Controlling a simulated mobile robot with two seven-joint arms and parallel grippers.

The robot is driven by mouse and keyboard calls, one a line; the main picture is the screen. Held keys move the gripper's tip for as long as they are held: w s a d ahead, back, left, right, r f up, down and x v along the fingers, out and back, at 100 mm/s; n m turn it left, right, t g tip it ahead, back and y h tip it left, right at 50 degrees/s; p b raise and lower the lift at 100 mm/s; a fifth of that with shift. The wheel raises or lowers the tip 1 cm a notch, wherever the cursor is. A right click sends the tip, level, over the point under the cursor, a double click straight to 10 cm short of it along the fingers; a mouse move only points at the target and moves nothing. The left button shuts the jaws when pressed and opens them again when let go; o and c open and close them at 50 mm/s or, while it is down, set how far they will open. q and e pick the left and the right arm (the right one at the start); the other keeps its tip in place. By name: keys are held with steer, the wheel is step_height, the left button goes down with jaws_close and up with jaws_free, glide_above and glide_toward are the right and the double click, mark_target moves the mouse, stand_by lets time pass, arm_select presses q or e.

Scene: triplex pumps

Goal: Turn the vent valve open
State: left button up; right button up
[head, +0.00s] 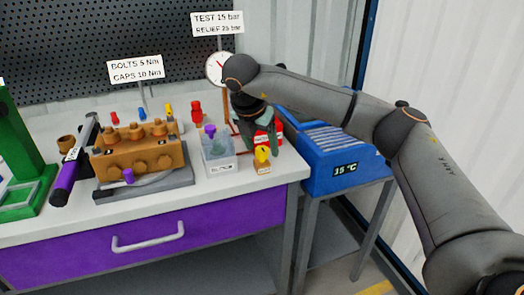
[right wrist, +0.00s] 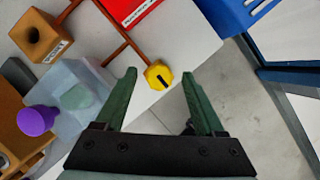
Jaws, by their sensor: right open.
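The vent valve appears to be the yellow knob (head: 262,154) on a small labelled brown block at the bench's front right corner. In the right wrist view the yellow knob (right wrist: 159,77) has a black bar mark on its top. My right gripper (head: 259,143) is open and points down over the knob. In the right wrist view its two green fingertips (right wrist: 158,74) stand apart, one on each side of the knob in the picture. I see no contact, and the height gap cannot be told. My left gripper is not in view.
A clear box (head: 219,160) with a purple-topped part stands just left of the knob. A red item (head: 266,138) and brown pipes are behind it. A blue 35 °C unit (head: 340,165) is to the right. The brown pump block (head: 140,155) is farther left.

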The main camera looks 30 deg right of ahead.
steer(key=shift+x, duration=0.95)
jaws_close()
